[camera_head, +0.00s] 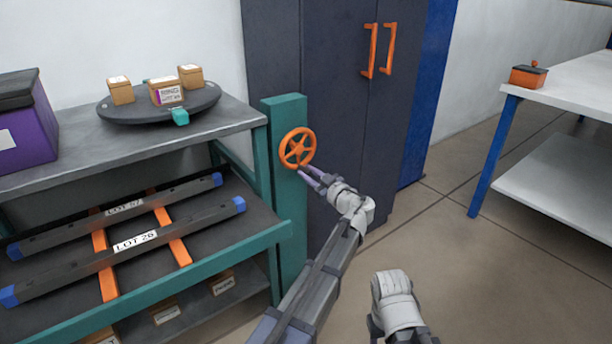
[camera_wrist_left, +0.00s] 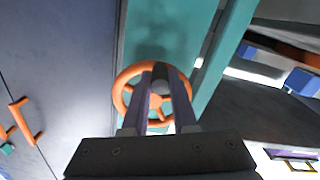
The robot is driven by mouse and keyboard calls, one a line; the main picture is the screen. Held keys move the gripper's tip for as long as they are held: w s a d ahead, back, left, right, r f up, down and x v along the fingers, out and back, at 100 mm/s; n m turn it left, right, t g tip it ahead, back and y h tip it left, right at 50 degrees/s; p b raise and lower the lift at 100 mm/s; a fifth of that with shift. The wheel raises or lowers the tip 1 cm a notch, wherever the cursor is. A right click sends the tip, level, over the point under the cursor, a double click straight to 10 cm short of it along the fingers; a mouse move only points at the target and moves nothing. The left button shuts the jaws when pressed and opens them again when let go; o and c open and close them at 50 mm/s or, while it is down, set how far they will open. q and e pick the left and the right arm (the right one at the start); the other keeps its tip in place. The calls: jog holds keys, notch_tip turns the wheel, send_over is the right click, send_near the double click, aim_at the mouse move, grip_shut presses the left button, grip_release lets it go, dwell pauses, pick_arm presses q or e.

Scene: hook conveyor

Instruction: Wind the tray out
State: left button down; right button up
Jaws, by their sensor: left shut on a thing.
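An orange spoked handwheel (camera_head: 297,148) is mounted on a teal post (camera_head: 288,230) at the right end of the shelf unit. My left gripper (camera_head: 304,172) reaches the wheel's lower rim and is shut on its grey handle. In the left wrist view, the handle (camera_wrist_left: 160,82) sits between the two fingers, with the orange wheel (camera_wrist_left: 124,90) around and behind them. Left of the post, a dark tray-like deck (camera_head: 215,235) holds two long dark bars with blue ends, one labelled LOT 28 (camera_head: 135,241).
On the upper shelf (camera_head: 60,165), a round dark turntable (camera_head: 125,112) carries small cardboard boxes beside a purple crate (camera_head: 25,125). A dark cabinet (camera_head: 335,60) with orange handles stands behind the wheel. A white table (camera_head: 575,90) is at right; the floor between is clear.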

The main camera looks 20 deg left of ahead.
pick_arm(q)
jog(key=shift+w+d+n, duration=0.2)
jog(key=shift+n, duration=0.3)
jog(key=c, duration=0.7)
grip_release()
jog(key=v, duration=0.7)
jog(key=shift+s+d, duration=0.25)
jog(key=shift+d, duration=0.05)
